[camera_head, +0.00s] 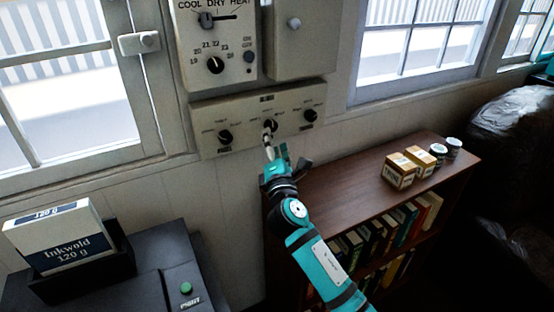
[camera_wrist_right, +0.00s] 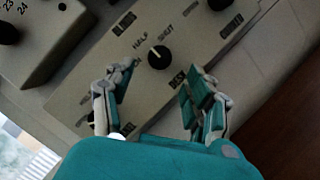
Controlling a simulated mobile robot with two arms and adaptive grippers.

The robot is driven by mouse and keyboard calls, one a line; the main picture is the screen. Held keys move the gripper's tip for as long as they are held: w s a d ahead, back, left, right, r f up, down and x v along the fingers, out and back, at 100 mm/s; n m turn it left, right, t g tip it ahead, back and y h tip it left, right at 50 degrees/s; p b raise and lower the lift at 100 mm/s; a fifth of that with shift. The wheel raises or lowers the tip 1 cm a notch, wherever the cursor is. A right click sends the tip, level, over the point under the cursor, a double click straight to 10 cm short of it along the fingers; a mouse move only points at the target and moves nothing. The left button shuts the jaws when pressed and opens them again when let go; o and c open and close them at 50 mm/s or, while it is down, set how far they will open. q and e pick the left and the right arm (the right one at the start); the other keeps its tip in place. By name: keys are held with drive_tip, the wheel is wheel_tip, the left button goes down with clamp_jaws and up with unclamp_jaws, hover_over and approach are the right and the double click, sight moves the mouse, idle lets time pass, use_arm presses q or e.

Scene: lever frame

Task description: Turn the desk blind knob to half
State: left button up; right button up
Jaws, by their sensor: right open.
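A pale panel (camera_head: 207,117) on the wall below the thermostat carries three black knobs in a row. The middle knob (camera_wrist_right: 158,57) shows clearly in the right wrist view, with the words HALF and SHUT printed above it. A small dark plate (camera_wrist_right: 178,78) below it seems to read DESK. The knob's white mark points up and left in that view, roughly toward HALF. My right gripper (camera_head: 280,152) is open just in front of the panel. In the wrist view its two fingers (camera_wrist_right: 156,88) are spread below the middle knob, with nothing between them. My left gripper is not in view.
The panel's left knob (camera_head: 225,137) and right knob (camera_head: 310,116) sit close on either side. The thermostat (camera_head: 232,70) and a grey box (camera_head: 294,50) are above. A bookshelf (camera_head: 335,187) with small boxes stands lower right, a printer (camera_head: 160,248) lower left.

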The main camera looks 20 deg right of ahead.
drive_tip(key=v, duration=0.7)
